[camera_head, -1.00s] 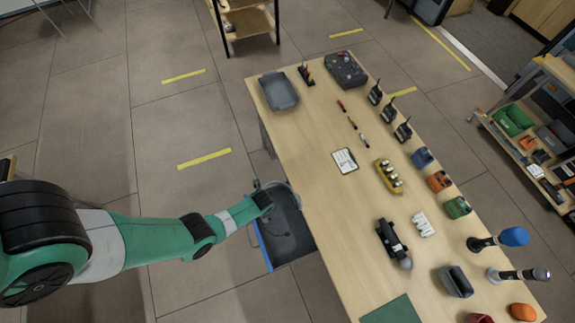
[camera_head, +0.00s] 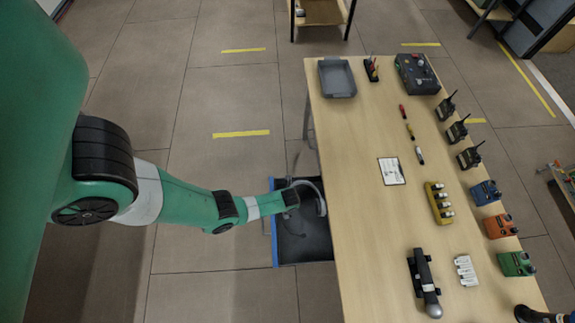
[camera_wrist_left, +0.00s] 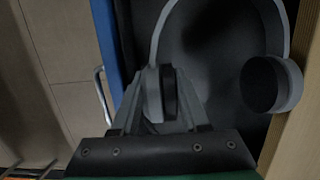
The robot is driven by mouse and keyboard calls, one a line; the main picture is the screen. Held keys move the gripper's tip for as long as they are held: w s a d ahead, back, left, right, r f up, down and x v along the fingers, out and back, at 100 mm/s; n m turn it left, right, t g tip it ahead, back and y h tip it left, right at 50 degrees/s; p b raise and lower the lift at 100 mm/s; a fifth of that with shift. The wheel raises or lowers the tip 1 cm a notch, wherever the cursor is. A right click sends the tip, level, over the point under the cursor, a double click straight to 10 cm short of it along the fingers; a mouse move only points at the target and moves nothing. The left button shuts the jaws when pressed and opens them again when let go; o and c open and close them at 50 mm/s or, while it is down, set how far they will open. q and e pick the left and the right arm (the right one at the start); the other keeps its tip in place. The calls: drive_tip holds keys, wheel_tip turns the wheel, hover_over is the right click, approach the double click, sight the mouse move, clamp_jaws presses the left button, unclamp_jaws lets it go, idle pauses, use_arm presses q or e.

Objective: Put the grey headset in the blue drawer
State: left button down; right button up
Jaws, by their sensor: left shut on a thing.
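The grey headset (camera_head: 321,198) is at my left gripper (camera_head: 293,197), over the open blue drawer (camera_head: 274,240) at the table's left side. In the left wrist view my left gripper (camera_wrist_left: 160,98) is shut on one ear cup of the headset (camera_wrist_left: 283,84). The headband arches away from the fingers and the other cup hangs free to the right. The drawer's blue front (camera_wrist_left: 105,35) and dark inside show behind it. I cannot tell whether the headset touches the drawer floor. My right gripper is not in view.
The wooden table (camera_head: 350,240) carries a grey tray (camera_head: 337,78), a white card (camera_head: 391,171), several radios, a yellow battery holder (camera_head: 438,203) and a black microphone (camera_head: 424,283). The table's left edge runs beside the drawer. Floor to the left is clear.

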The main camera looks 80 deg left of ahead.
use_arm(q)
drive_tip(key=shift+f, duration=0.3)
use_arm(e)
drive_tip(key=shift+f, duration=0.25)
use_arm(q)
wheel_tip(320, 180, down, 5)
drive_tip(key=b, duration=0.3)
drive_tip(key=shift+r+b, duration=0.1)
drive_tip(key=shift+b, duration=0.25)
drive_tip(key=c, duration=0.7)
unclamp_jaws()
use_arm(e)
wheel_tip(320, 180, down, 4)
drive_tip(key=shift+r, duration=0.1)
use_arm(q)
drive_tip(key=r+p, duration=0.4)
drive_tip(key=d+r+p, duration=0.1)
drive_tip(key=r+p, duration=0.3)
drive_tip(key=d+r+p, duration=0.1)
drive_tip(key=r+p, duration=0.2)
drive_tip(key=r, duration=0.1)
drive_tip(key=shift+d+r+p, duration=0.1)
drive_tip(key=shift+r+p, duration=0.1)
drive_tip(key=shift+p, duration=0.2)
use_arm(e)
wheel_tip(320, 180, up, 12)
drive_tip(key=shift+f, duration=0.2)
use_arm(q)
drive_tip(key=shift+s+f, duration=0.1)
